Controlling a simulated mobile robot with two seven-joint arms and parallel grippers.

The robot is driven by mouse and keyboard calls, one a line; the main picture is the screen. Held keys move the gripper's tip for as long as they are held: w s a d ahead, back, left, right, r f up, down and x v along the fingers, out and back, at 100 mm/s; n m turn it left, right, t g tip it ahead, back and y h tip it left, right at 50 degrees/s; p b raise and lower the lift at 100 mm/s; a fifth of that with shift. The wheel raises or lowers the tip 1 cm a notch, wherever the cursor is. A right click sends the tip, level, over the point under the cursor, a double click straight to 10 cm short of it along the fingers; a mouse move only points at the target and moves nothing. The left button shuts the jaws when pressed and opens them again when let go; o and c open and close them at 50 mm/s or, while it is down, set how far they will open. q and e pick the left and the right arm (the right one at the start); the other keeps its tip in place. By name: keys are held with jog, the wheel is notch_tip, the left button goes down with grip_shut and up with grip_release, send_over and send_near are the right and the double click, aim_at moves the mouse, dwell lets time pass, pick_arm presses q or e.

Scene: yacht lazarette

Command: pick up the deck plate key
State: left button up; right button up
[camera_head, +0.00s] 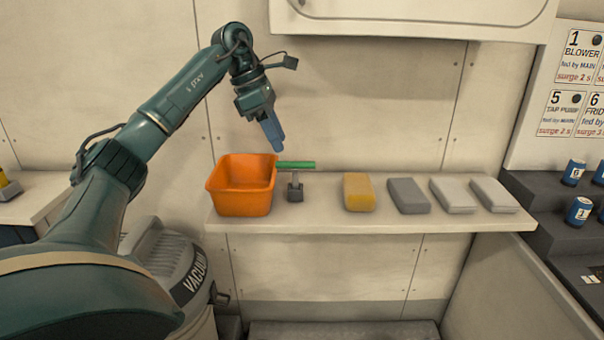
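The deck plate key (295,166) appears to be the T-shaped tool with a green bar handle, standing upright on the shelf (330,220). Its grey stem ends in a dark block at the shelf surface. It stands just right of the orange bin (238,186), and the handle's left end is close to the bin's rim. My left gripper (274,140) points down, above and slightly left of the handle, apart from it. Its blue fingers overlap in this view, so the gap between them is hidden. My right gripper is out of view.
A yellow block (358,192), a dark grey block (408,195) and two light grey blocks (452,195) (494,194) lie along the shelf to the right. A vacuum (170,265) stands below left. A stepped rack with blue cans (579,210) is at the far right.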

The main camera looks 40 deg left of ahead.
aim_at(295, 168)
pick_arm(q)
jog(key=x, duration=0.9)
jog(key=shift+w+d+f, duration=0.2)
jog(key=shift+w, duration=0.05)
grip_shut()
